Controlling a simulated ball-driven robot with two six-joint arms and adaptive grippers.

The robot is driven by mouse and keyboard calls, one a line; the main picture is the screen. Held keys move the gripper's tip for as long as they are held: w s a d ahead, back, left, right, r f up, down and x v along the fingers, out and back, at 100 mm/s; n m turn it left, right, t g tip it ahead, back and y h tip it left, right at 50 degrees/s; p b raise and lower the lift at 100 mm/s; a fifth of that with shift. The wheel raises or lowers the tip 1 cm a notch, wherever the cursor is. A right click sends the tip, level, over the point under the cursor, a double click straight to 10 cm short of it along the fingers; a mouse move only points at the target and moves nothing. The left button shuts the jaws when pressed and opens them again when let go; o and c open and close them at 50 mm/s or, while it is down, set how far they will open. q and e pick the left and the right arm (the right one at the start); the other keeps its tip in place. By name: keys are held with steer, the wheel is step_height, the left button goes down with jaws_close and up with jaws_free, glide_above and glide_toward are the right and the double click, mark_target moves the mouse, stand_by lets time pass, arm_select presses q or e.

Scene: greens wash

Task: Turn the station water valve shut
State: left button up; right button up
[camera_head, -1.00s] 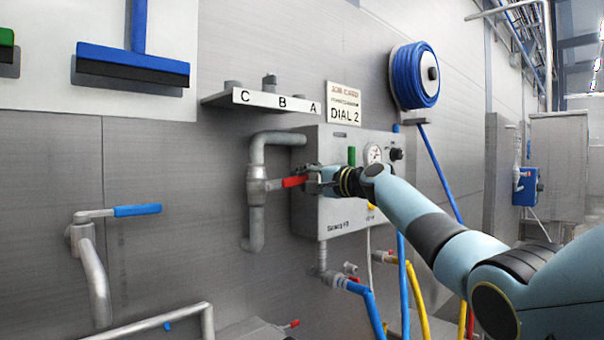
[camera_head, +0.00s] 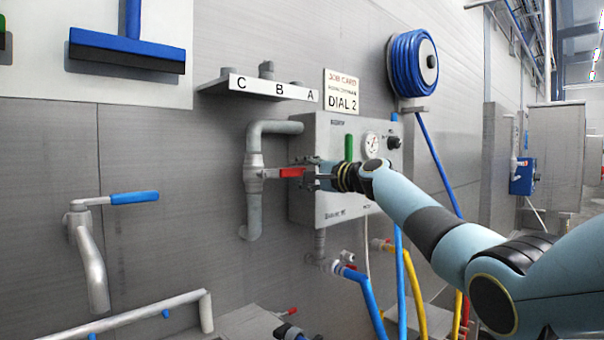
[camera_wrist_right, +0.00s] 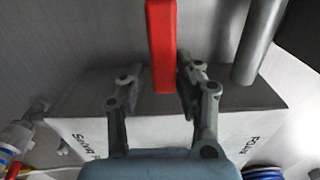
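The valve with a red lever handle (camera_head: 291,172) sits on a grey vertical pipe (camera_head: 253,212) at the left of the station box (camera_head: 335,207). The lever points right, roughly level and across the pipe. My right gripper (camera_head: 310,176) is at the lever's free end, in front of the box. In the right wrist view, the red lever (camera_wrist_right: 162,45) reaches between the two fingers (camera_wrist_right: 160,88) of this gripper. The fingers stand apart, with a narrow gap to the lever on the left; contact on the right is unclear. My left gripper is not in view.
A blue-handled valve (camera_head: 134,198) is on a separate pipe at the left. A shelf marked C, B, A (camera_head: 258,88) and a job card reading DIAL 2 (camera_head: 341,92) are above. A gauge (camera_head: 371,145) and green handle (camera_head: 349,147) are on the box; hoses (camera_head: 402,270) hang below.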

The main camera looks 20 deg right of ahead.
steer(key=shift+o, duration=0.5)
steer(key=shift+r, duration=0.1)
steer(key=v, duration=1.2)
